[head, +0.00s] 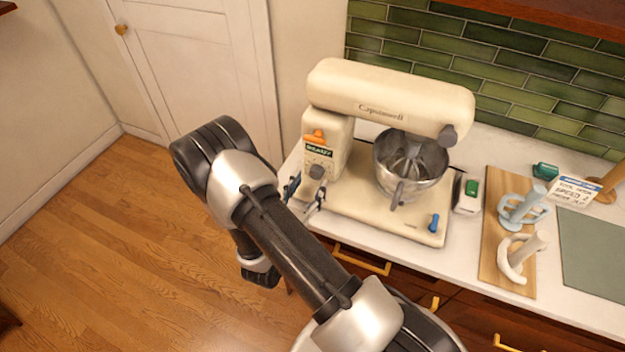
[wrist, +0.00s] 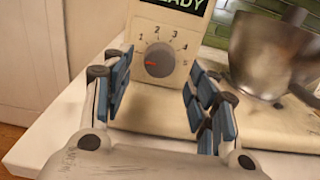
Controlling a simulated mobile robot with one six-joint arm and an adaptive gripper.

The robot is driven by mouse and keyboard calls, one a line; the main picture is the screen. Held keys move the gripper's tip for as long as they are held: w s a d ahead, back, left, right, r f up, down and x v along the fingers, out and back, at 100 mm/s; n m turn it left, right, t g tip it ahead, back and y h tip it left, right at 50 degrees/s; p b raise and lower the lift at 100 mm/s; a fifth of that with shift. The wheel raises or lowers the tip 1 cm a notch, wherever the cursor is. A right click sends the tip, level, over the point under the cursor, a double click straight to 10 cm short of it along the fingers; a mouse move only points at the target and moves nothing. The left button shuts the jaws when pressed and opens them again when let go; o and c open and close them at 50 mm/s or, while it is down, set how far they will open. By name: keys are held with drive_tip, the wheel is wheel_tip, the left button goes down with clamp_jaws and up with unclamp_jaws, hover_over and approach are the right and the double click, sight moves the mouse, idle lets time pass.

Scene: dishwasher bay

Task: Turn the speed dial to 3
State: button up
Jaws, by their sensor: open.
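The cream stand mixer (head: 390,90) stands on the white counter. Its grey round speed dial (wrist: 160,60) faces my gripper, and it also shows in the head view (head: 317,172). Numbers 1 to 5 arc around the dial in the wrist view. The red pointer mark on the dial points left, below the 1. My gripper (wrist: 163,95) is open, its blue-padded fingers on either side of the dial and short of it, with nothing between them. In the head view my gripper (head: 305,196) is partly hidden by my arm.
A display reading READY (head: 319,151) and an orange lever (head: 314,136) sit above the dial. The metal bowl (head: 410,165) is to the right. A blue lever (head: 434,222) is on the mixer base. A wooden board (head: 495,255) with utensils lies further right.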

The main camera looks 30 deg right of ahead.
sight(316, 172)
drive_tip(key=shift+x, duration=1.5)
drive_tip(key=c, duration=1.1)
